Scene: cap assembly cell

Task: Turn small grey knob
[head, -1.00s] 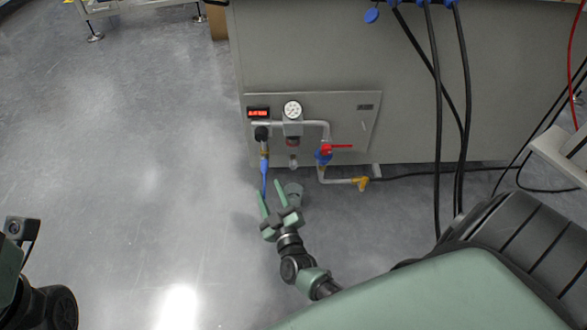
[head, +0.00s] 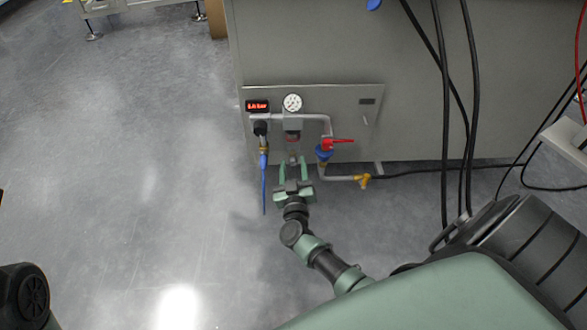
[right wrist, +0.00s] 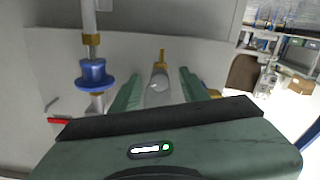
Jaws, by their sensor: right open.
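A grey control panel (head: 345,128) on the side of the large grey cabinet carries a round gauge (head: 293,103). Below the gauge hangs a small grey knob (head: 293,159), partly hidden near my fingers. In the right wrist view a short grey cylinder (right wrist: 158,80), which looks like this knob, lies between the fingers, with a brass-coloured piece beyond it. My right gripper (head: 293,161) is open below the gauge, one green finger on each side of the knob. The right wrist view shows the open gripper (right wrist: 158,84) too; no grip on the knob is visible. My left gripper is out of view.
A blue valve with a red lever (head: 339,141) sits just right of the knob. A blue hose (head: 263,180) hangs to its left, below a red-lit display (head: 257,106). Black cables (head: 443,130) hang at right. The floor at left is clear.

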